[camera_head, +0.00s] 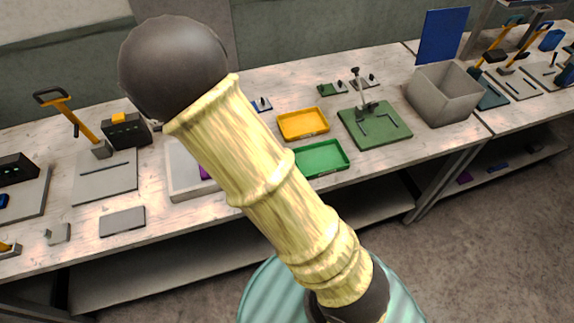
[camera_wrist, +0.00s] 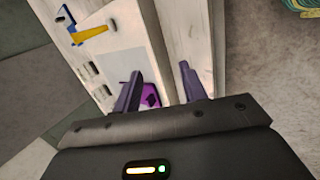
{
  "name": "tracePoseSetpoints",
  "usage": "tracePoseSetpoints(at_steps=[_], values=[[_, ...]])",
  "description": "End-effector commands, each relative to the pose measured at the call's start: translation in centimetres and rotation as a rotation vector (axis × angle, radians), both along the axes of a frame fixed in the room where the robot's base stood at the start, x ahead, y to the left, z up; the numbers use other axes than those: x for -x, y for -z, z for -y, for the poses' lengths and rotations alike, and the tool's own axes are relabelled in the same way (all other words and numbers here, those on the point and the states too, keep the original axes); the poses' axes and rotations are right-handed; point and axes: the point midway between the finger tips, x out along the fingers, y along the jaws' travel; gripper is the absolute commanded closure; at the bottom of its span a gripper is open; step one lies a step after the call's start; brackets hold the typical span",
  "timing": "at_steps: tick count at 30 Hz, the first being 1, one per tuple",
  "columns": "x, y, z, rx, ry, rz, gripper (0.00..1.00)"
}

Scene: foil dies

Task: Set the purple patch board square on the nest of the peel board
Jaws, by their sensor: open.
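A purple patch board (camera_wrist: 151,94) shows in the wrist view, partly behind the left finger, with a darker part on it. In the head view only a sliver of purple (camera_head: 204,174) shows in a pale tray (camera_head: 181,189), beside my arm. My gripper (camera_wrist: 160,70) is open, its two dark fingers apart with nothing held between them. The gripper itself is hidden behind my arm in the head view. A green board (camera_head: 390,136) with dark corner strips and an upright clamp stands right of centre; I cannot tell whether it is the peel board.
A green tray (camera_head: 323,160) and an orange tray (camera_head: 303,124) lie right of my arm. A grey bin (camera_head: 442,95) stands further right. On the left are a yellow-handled lever (camera_head: 72,118) on a grey plate and a flat grey block (camera_head: 122,221). The bench front has some clear wood.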

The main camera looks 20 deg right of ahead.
Motion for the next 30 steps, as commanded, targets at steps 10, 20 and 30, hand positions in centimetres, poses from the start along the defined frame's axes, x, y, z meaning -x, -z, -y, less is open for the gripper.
tracePoseSetpoints(at_steps=[10, 20, 30], values=[[4.0, -6.7, 4.3, -0.454, 0.756, -0.126, 0.58], [8.6, -12.0, 8.2, -0.62, 1.315, -0.137, 0.58], [9.0, -12.2, 8.4, -0.625, 1.356, -0.137, 0.53]])
